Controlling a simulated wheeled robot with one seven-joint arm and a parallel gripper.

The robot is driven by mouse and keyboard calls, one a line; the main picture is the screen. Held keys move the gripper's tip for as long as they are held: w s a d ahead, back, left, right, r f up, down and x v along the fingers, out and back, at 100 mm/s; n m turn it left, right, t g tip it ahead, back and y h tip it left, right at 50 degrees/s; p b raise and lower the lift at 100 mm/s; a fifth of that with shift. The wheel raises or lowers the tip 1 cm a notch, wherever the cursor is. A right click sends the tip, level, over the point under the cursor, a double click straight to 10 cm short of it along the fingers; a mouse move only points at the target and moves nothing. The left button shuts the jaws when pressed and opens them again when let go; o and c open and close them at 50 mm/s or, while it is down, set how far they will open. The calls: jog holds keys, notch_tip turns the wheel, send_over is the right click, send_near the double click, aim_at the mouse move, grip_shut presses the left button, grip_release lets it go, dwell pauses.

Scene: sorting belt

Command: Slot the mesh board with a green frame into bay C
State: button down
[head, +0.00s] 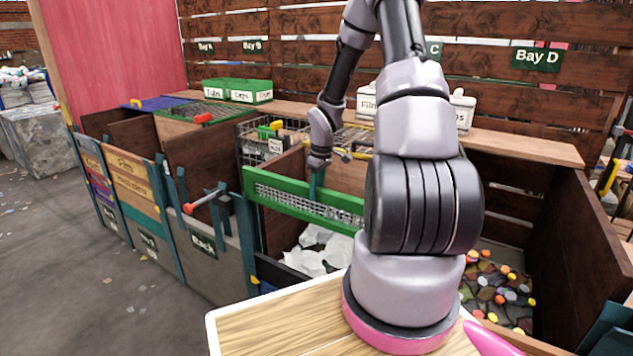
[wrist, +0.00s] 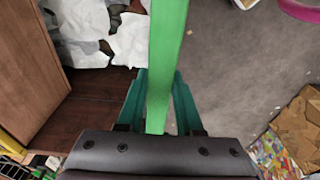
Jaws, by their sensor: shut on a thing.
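The mesh board with a green frame (head: 300,203) is upright above the front opening of a bay holding white papers (head: 322,250), apparently bay C. Its left end is near a teal post (head: 248,205); its right part is hidden behind my arm. My gripper (head: 316,184) is shut on the board's top rail. In the wrist view the green rail (wrist: 166,50) runs between the teal fingers of my gripper (wrist: 158,85). Whether the board's ends sit in the post slots cannot be told. The bay C sign (head: 433,50) is partly covered by my arm.
A grey board marked "Back" (head: 225,262) closes the bay to the left, with a red-tipped lever (head: 205,201) above it. Wire baskets (head: 262,150) stand behind. A bay with colourful pieces (head: 490,285) lies right. A wooden top (head: 270,325) is in front; open floor (head: 60,270) lies left.

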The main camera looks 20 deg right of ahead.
notch_tip(320, 180, down, 25)
jog(key=shift+f, duration=0.15)
dwell(1.1)
jog(key=shift+f, duration=0.1)
jog(key=shift+f, duration=0.6)
jog(key=shift+c, duration=2.4)
grip_release()
notch_tip(320, 180, up, 11)
jog(key=s, duration=0.1)
jog(key=shift+d, duration=0.3)
jog(key=shift+f, duration=0.1)
